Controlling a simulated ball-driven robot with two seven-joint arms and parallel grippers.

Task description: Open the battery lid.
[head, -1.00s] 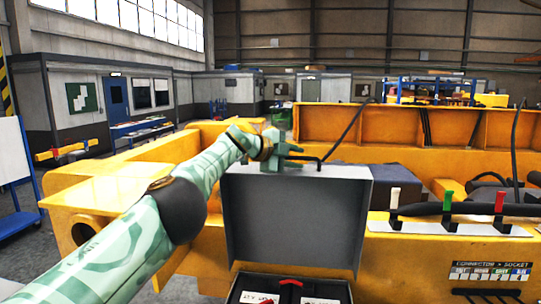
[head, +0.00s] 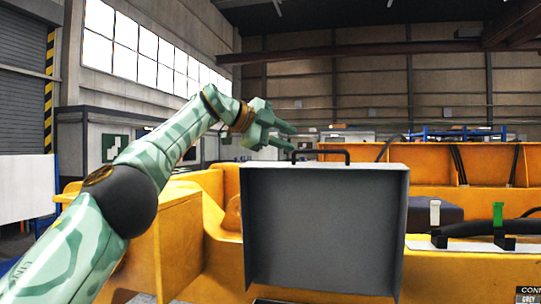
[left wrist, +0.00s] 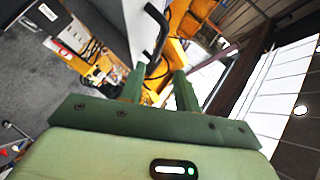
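The battery lid (head: 325,230) is a grey panel standing upright, with its inner side facing me. Its black handle (head: 320,151) is on the top edge, and in the left wrist view the handle (left wrist: 157,32) shows beyond the fingers. My left gripper (head: 291,138) is just above and left of the handle, with its two fingers apart. In the left wrist view the gap between the fingers (left wrist: 160,80) holds nothing. My right gripper is not in view.
The yellow machine body (head: 445,270) surrounds the lid on both sides. Right of the lid are a white clip (head: 435,212) and a green clip (head: 498,215) on a dark cable. Open air lies above the lid.

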